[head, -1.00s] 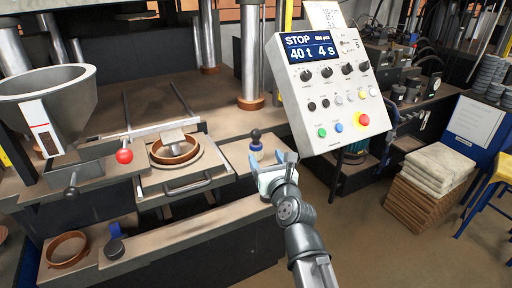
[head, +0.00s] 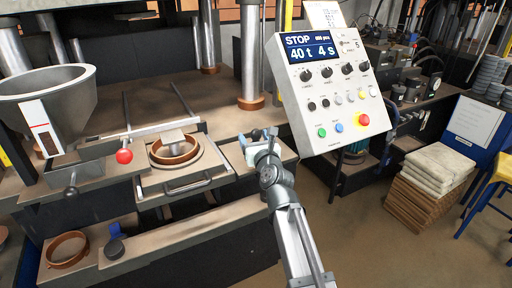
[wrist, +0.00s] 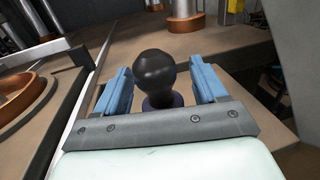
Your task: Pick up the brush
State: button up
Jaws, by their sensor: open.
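The brush (wrist: 155,72) stands upright on the brown ledge. Its round black knob and dark purple-blue collar show in the wrist view, between the two blue fingers. My gripper (wrist: 157,88) is open, with one finger on each side of the knob and a gap visible on both sides. In the head view, my gripper (head: 258,137) is at the ledge right of the press drawer and hides most of the brush. The brush's lower part is hidden behind the gripper body in the wrist view.
The control panel (head: 335,90) hangs close to the right of my gripper. The drawer with a brown ring (head: 174,150) and a red knob (head: 124,156) lie to the left. A steel column (head: 250,55) stands behind.

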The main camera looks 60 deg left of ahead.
jog(key=shift+a, duration=0.1)
jog(key=shift+c, duration=0.2)
jog(key=c, duration=1)
jog(key=shift+r, duration=0.1)
jog(key=shift+c, duration=0.2)
